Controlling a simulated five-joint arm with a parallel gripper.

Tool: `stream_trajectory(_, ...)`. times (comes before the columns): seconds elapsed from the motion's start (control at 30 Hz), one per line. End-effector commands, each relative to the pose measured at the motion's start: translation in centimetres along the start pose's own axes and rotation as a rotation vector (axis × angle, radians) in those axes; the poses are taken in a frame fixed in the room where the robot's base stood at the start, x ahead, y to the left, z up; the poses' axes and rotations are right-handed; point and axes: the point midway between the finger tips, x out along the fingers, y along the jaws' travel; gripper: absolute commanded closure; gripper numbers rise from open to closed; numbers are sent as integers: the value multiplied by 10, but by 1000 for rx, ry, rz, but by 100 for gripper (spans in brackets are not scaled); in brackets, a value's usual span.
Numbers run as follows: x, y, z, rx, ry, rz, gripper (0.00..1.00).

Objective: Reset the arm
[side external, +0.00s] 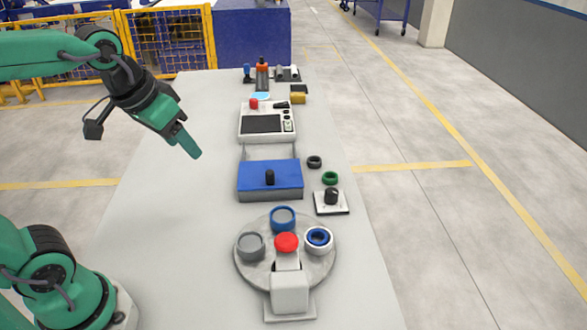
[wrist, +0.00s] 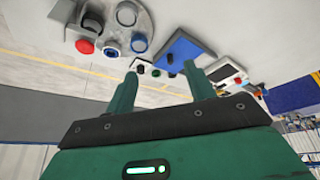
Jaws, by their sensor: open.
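My gripper (side external: 192,148) is green with a dark wrist and hangs in the air above the left part of the table, left of the blue box. In the wrist view its two green fingers (wrist: 163,92) stand apart with nothing between them. No held object shows in either view.
A blue box (side external: 270,182) with a black knob stands mid-table. A white panel (side external: 266,123) stands behind. The table's left side (side external: 170,230) is clear.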

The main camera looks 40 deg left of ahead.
Motion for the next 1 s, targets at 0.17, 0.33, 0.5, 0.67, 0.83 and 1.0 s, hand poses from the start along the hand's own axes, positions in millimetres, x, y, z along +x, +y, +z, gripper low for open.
stream_trajectory(0.17,-2,-7,32,16,40,-7,46)
stream_trajectory(0.33,0,-10,49,28,62,-11,46)
stream_trajectory(0.5,2,-11,55,33,68,-12,46)
stream_trajectory(0.67,2,-11,55,33,68,-12,46)
stream_trajectory(0.83,2,-11,55,33,68,-12,46)
stream_trajectory(1.0,2,-11,55,33,68,-12,46)
